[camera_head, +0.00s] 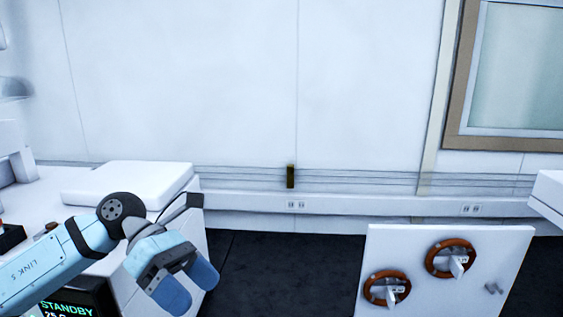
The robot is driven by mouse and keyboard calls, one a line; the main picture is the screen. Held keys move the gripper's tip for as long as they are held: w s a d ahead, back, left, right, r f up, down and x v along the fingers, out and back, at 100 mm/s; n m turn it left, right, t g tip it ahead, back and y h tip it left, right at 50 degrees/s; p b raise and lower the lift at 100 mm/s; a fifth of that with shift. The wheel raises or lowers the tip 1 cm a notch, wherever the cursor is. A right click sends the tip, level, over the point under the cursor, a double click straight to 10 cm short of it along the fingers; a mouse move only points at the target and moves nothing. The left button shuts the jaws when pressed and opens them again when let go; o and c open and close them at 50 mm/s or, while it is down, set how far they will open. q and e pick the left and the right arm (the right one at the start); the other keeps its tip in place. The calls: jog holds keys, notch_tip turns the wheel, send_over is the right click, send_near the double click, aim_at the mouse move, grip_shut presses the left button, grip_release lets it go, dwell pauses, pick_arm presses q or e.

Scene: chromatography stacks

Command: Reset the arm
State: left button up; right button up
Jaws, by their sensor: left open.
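My left arm comes in from the lower left of the head view. Its gripper (187,287) hangs at the front edge of the white bench on the left, with its blue fingers pointing down and to the right. The fingers are apart and I see nothing between them. The gripper touches no object that I can make out. My right gripper is not in the picture.
A white bench (38,192) on the left carries a white flat-topped box (128,183). A dark display (68,306) reading STANDBY is partly behind my arm. A white panel (440,282) with two orange-brown rings stands right. Dark floor (285,268) between is clear.

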pick_arm(q)
jog(key=d+f+n+t+h, duration=0.25)
jog(key=d+n+h, duration=0.35)
jog(key=n+h, duration=0.45)
jog(key=w+a+f+n+t+y, duration=0.1)
jog(key=a+f+n+t+y, duration=0.25)
jog(key=f+n+t, duration=0.8)
jog(key=w+a+f+n+t+y, duration=0.1)
jog(key=a+f+n+t+y, duration=0.3)
jog(key=n+t, duration=0.85)
jog(key=s+a+f+n+g+y, duration=0.2)
jog(key=s+f+n+g+y, duration=0.3)
jog(key=s+f+n, duration=0.3)
jog(key=s+a+f+n+g+y+p, duration=0.1)
jog(key=s+a+f+n+g+y, duration=0.2)
jog(key=f, duration=1.2)
jog(key=s+n+g+y, duration=0.2)
jog(key=s+n, duration=0.3)
jog(key=shift+f+y, duration=0.2)
jog(key=shift+y, duration=0.1)
